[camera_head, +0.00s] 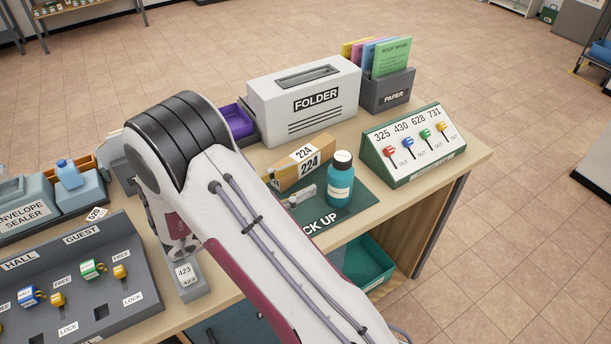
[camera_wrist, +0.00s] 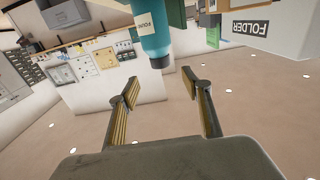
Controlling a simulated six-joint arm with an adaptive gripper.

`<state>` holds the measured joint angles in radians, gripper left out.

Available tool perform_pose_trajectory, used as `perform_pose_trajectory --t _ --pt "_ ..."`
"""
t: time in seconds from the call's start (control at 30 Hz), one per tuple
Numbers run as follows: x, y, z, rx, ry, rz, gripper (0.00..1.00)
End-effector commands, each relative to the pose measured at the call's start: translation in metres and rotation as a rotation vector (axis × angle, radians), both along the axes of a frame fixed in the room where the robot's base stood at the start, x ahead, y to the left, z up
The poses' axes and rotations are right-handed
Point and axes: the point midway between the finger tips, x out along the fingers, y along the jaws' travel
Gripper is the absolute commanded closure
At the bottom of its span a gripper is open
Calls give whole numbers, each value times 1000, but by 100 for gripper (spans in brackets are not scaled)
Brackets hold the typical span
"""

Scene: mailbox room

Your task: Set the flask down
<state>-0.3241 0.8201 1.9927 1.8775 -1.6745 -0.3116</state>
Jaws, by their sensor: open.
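The flask (camera_head: 341,183) is a teal bottle with a dark cap and a white label. It stands upright on the dark green pick-up mat (camera_head: 368,203) near the table's front edge, just right of a cardboard parcel marked 224 (camera_head: 290,177). In the wrist view the flask (camera_wrist: 153,42) shows beyond my fingertips, apart from them. My gripper (camera_wrist: 160,86) is open, with nothing between its fingers. In the head view my arm hides most of my gripper and the left part of the mat.
A white folder box (camera_head: 270,108) and a grey paper holder (camera_head: 389,92) stand behind the mat. A key panel (camera_head: 410,160) is at its right. A small grey block marked 423 (camera_head: 187,280) and a grey key tray (camera_head: 130,255) are at the left.

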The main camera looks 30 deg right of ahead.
Motion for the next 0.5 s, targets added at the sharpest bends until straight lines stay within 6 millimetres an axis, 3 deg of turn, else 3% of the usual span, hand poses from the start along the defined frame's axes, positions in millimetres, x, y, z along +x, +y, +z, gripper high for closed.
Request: perform_pose_trajectory --t 0.5 --pt "0 6 0 1 0 0 52"
